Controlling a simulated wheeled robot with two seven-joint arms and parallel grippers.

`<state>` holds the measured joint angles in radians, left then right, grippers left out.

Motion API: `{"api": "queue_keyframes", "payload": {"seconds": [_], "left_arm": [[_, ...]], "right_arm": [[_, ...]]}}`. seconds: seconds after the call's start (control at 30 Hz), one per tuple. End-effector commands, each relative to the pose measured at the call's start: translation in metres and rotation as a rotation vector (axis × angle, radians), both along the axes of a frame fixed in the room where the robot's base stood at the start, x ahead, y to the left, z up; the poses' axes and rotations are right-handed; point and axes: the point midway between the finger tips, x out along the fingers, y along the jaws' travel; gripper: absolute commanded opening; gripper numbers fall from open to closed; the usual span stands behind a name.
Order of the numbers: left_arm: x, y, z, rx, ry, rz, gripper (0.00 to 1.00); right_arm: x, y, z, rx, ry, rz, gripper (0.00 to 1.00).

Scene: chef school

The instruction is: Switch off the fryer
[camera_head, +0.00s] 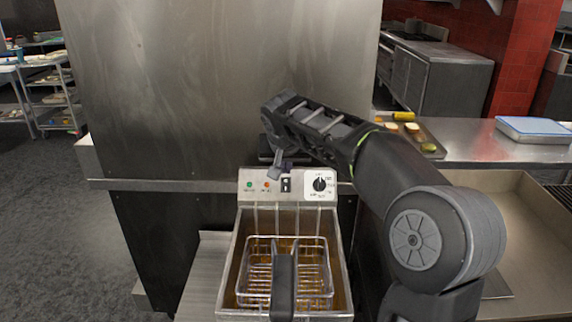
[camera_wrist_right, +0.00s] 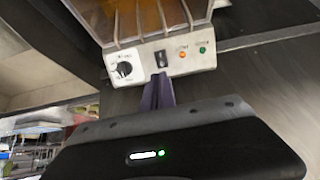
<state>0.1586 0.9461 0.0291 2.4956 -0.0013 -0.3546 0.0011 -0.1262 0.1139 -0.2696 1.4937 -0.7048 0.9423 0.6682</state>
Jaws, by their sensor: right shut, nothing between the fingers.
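The fryer (camera_head: 230,285) stands in front of me with a wire basket (camera_head: 310,270) in its oil. Its control panel (camera_head: 257,195) carries a black rocker switch (camera_head: 286,184), a dial (camera_head: 319,184), and a green and an orange light. In the right wrist view the switch (camera_wrist_right: 161,58) sits between the dial (camera_wrist_right: 124,69) and the orange light (camera_wrist_right: 182,54). My right gripper (camera_head: 275,172) is shut and empty. Its purple-grey fingertips (camera_wrist_right: 158,85) are just beside the switch; I cannot tell whether they touch it. My left gripper is not in view.
A steel wall panel (camera_head: 200,90) rises behind the fryer. A counter (camera_head: 460,145) at right holds a tray of food (camera_head: 428,137) and a blue-lidded container (camera_head: 534,128). A sink basin (camera_head: 525,230) lies at right. Open floor (camera_head: 60,220) is at left.

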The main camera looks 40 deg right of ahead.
Motion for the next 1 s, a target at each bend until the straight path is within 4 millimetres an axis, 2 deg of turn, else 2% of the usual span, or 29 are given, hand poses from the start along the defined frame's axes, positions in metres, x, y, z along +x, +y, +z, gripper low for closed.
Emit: {"api": "queue_keyframes", "payload": {"seconds": [0.4, 0.63, 1.0], "left_arm": [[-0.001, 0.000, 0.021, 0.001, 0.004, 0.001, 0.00], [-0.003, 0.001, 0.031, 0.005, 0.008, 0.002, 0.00], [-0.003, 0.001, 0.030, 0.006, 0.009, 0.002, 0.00]], "right_arm": [[0.039, -0.031, -0.062, -0.002, 0.005, -0.002, 0.00], [0.059, -0.045, -0.080, -0.001, 0.002, 0.000, 0.00], [0.063, -0.048, -0.084, -0.001, -0.001, 0.000, 0.00]]}}
